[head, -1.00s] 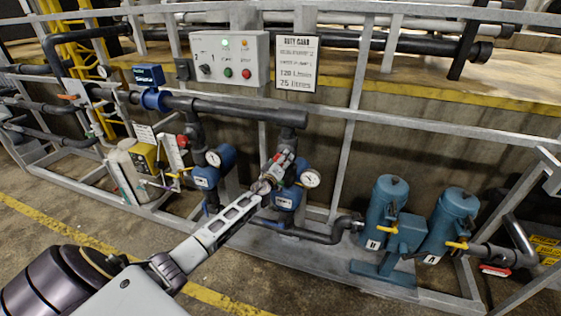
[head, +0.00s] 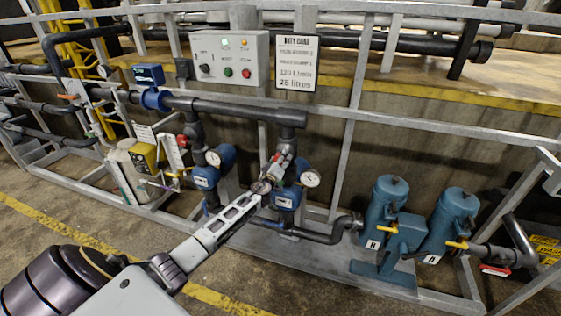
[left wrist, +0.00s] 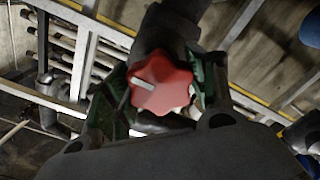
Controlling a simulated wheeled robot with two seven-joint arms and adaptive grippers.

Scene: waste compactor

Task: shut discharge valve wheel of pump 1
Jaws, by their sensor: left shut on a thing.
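A red lobed valve wheel (left wrist: 161,84) with a pale mark on its face fills the middle of the left wrist view, on a dark pipe. My left gripper (head: 271,176) is shut on this wheel, its green-lined fingers on either side of it. In the head view, the gripper is at the riser above the right-hand blue pump (head: 287,197) and mostly hides the wheel. Another red wheel (head: 182,141) is on the riser of the left-hand blue pump (head: 206,177); it is free. I cannot read the pump labels. My right gripper is not in view.
A dial gauge (head: 310,178) is close to the right of my gripper. A dark header pipe (head: 240,110) runs above it. The control box (head: 229,59), duty card (head: 297,63) and grey frame rails are behind. Two blue-green strainers (head: 384,215) stand at right. The front floor is open.

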